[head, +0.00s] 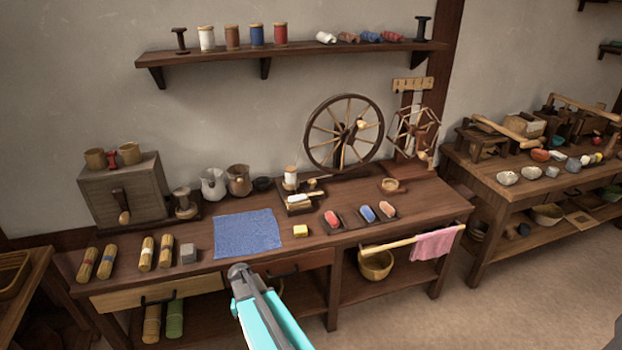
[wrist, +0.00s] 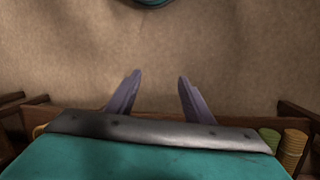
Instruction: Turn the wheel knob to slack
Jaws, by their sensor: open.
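The spinning wheel (head: 318,133) stands at the back right of the workbench in the head view, dark-rimmed with pale spokes. A small pale knob (head: 362,125) shows at the right of its hub. Whether this is the knob named in the task, and how it is set, I cannot tell. My gripper shows in the wrist view (wrist: 158,95) with its two fingers apart and nothing between them. In the head view my arm reaches up from the bottom, in front of the bench's front edge, well away from the wheel.
A spoked reel (head: 414,132) stands right of the wheel. A rail with a pink cloth (head: 436,244) juts from the front right.

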